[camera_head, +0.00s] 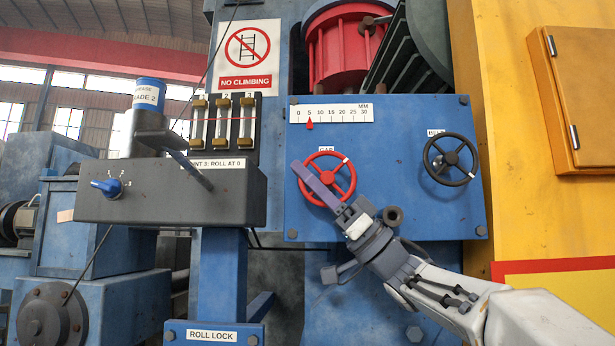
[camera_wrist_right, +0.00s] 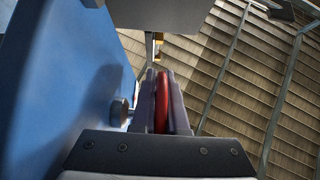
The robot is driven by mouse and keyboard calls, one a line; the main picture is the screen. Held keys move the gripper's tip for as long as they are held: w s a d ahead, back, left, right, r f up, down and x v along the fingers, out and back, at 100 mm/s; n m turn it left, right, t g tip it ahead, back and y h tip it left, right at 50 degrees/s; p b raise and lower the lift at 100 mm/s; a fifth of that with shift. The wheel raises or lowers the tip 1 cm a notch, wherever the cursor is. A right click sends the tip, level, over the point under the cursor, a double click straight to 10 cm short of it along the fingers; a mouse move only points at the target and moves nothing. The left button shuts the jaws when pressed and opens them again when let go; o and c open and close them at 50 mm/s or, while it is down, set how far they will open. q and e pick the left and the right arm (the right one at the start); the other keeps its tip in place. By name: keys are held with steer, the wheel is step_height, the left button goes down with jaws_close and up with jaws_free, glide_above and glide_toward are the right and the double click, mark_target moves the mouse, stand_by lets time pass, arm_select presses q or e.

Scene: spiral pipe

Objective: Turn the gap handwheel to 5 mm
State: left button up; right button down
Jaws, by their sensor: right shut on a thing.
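The red gap handwheel (camera_head: 348,172) sits on the blue panel (camera_head: 405,212), under a "GAP" label. My right gripper (camera_head: 316,184) reaches it from the lower right and is shut on the left part of its rim. In the right wrist view the red rim (camera_wrist_right: 161,103) shows between the two fingers (camera_wrist_right: 163,90). Above the wheel is a white millimetre scale (camera_head: 331,113) running from 0 to 30. Its red pointer (camera_head: 310,125) stands at about 5. My left gripper is not in view.
A black handwheel (camera_head: 450,160) is to the right on the same panel. A grey box (camera_head: 170,193) with a blue knob (camera_head: 107,187) juts out at the left, close to the gripper. A yellow housing (camera_head: 530,215) stands at the right.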

steer(key=c, duration=0.9)
jaws_free()
steer(key=shift+w, duration=0.1)
steer(key=shift+c, duration=0.2)
